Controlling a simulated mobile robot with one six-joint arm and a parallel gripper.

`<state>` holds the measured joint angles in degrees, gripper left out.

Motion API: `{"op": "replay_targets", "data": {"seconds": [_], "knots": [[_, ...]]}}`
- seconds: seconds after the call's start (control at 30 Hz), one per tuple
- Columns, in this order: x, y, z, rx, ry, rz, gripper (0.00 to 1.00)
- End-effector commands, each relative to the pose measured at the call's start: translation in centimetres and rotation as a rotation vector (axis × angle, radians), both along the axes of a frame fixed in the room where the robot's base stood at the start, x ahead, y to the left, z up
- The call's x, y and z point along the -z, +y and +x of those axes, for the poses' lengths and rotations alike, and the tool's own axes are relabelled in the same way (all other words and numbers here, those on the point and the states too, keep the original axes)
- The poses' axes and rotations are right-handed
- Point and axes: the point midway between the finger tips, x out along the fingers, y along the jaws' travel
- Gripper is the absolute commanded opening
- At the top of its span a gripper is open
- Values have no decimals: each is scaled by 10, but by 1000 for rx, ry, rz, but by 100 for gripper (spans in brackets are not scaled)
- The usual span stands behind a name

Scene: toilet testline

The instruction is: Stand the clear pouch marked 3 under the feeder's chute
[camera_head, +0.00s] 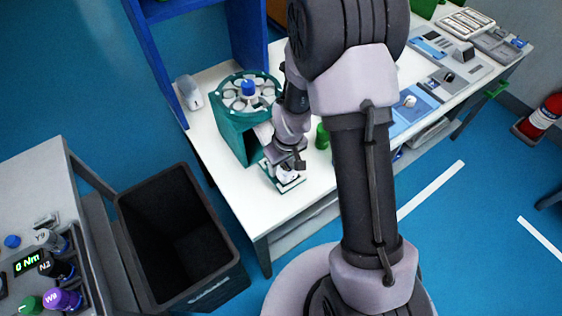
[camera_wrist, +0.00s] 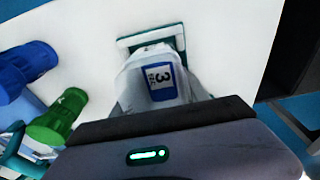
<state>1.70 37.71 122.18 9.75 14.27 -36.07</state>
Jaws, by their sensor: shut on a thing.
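The clear pouch (camera_wrist: 160,80) shows in the wrist view with a blue label and a white 3. My gripper (camera_wrist: 158,112) is shut on it at the near end of the pouch. In the head view my gripper (camera_head: 291,167) is low over a small green-edged plate (camera_head: 292,187) at the front of the white table. The plate also shows just beyond the pouch in the wrist view (camera_wrist: 128,41). The green feeder (camera_head: 236,138) with its round carousel stands just behind and left of the gripper. Its chute is partly hidden by my arm. I cannot tell whether the pouch touches the plate.
A green bottle (camera_head: 322,137) stands right of the gripper. A black bin (camera_head: 205,277) is on the floor in front. Panels and trays (camera_head: 462,68) fill the table's far right. The front table corner is bare.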

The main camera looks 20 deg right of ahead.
Motion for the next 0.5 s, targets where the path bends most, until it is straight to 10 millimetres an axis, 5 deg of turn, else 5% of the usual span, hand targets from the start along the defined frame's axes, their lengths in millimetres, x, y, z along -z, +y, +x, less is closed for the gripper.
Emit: {"op": "replay_targets", "data": {"seconds": [0.03,0.07,0.13,0.5], "knots": [[3,0,0,0,0,0,1],[2,0,0,0,0,0,56],[1,0,0,0,0,0,70],[-5,0,0,0,0,0,74]]}}
